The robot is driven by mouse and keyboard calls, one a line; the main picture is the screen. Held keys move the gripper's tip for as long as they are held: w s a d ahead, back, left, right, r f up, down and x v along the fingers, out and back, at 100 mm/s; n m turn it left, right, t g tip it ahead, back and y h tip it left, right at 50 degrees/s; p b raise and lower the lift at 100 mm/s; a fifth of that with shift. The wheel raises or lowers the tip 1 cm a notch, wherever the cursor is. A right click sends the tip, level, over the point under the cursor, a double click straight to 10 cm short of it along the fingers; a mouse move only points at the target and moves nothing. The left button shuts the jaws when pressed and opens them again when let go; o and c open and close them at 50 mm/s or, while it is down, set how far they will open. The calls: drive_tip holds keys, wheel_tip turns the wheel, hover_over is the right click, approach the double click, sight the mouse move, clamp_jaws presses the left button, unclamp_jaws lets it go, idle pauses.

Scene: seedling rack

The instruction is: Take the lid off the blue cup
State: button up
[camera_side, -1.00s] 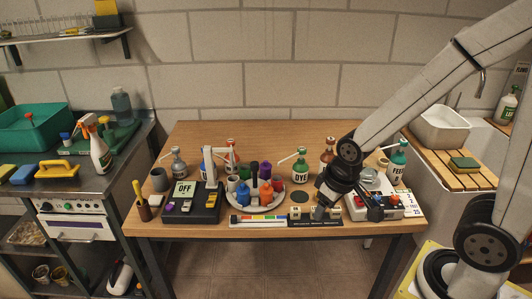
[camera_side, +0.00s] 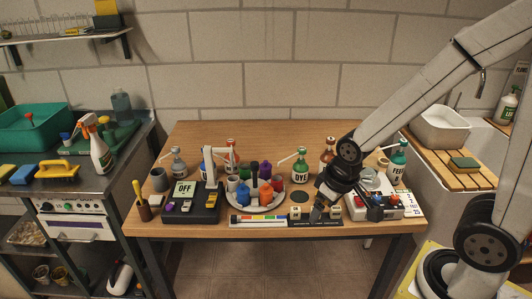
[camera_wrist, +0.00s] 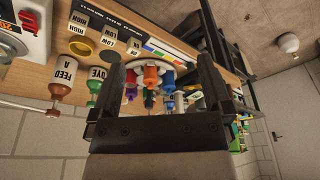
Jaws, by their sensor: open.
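The blue cup (camera_side: 243,194) stands at the front left of a round pale tray (camera_side: 255,209) on the wooden table, among several coloured cups. It appears to have a pointed blue top, but the lid's edge is too small to make out. In the wrist view, a blue cup (camera_wrist: 168,79) shows between my fingers, well beyond them. My gripper (camera_side: 318,212) is over the right part of the table's front, to the right of the tray and apart from the cups. In the wrist view my gripper (camera_wrist: 161,66) is open, with nothing between the fingers.
A colour strip (camera_side: 258,219) and a label rack lie along the front edge. Labelled bottles, such as the DYE bottle (camera_side: 300,172), stand behind. The table's back is clear.

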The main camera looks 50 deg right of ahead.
drive_tip(key=w+m+g, duration=0.1)
drive_tip(key=w+m, duration=0.8)
drive_tip(key=w, duration=0.7)
drive_tip(key=m+g, duration=0.2)
drive_tip(key=m, duration=0.6)
hover_over(243, 185)
drive_tip(key=shift+s+a+f, duration=0.1)
drive_tip(key=shift+s+f, duration=0.05)
drive_tip(key=shift+f, duration=0.4)
drive_tip(key=shift+s+f, duration=0.15)
drive_tip(key=shift+f, duration=0.4)
drive_tip(key=shift+w+f+m, duration=0.15)
drive_tip(key=shift+w+m, duration=0.25)
drive_tip(key=shift+m, duration=0.1)
drive_tip(key=shift+f, duration=0.1)
drive_tip(key=shift+f, duration=3.8)
drive_tip(key=c, duration=1.3)
